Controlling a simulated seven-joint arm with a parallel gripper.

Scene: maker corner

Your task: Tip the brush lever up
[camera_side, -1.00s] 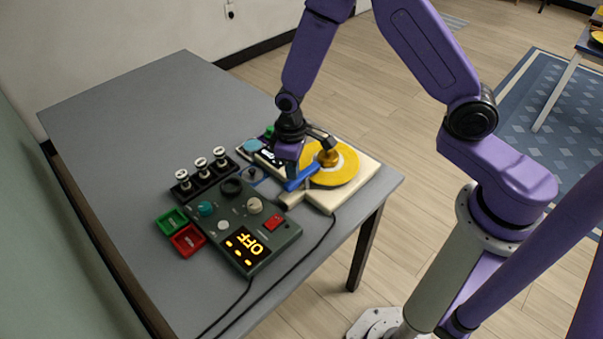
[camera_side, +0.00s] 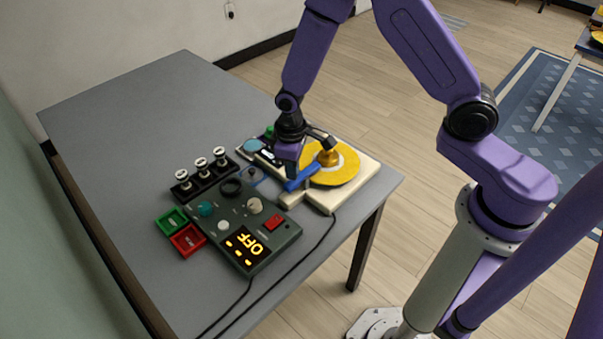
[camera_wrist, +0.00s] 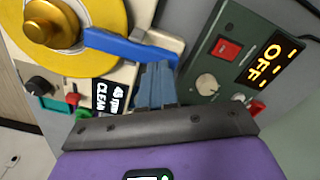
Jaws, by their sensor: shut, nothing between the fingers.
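The blue brush lever (camera_side: 301,180) lies low across a yellow disc (camera_side: 343,168) on the cream machine base. In the wrist view, the lever (camera_wrist: 128,47) runs from beside the brass knob (camera_wrist: 52,24) toward the base's edge. My gripper (camera_side: 287,170) is shut and empty, pointing down at the lever's outer end. Its fingertips (camera_wrist: 155,78) show just beside that end in the wrist view. I cannot tell whether they touch it. My gripper partly hides the lever's outer end in the side view.
A green control box (camera_side: 240,222) reading OFF stands close to the left of the machine. The left of the grey table (camera_side: 140,120) is clear.

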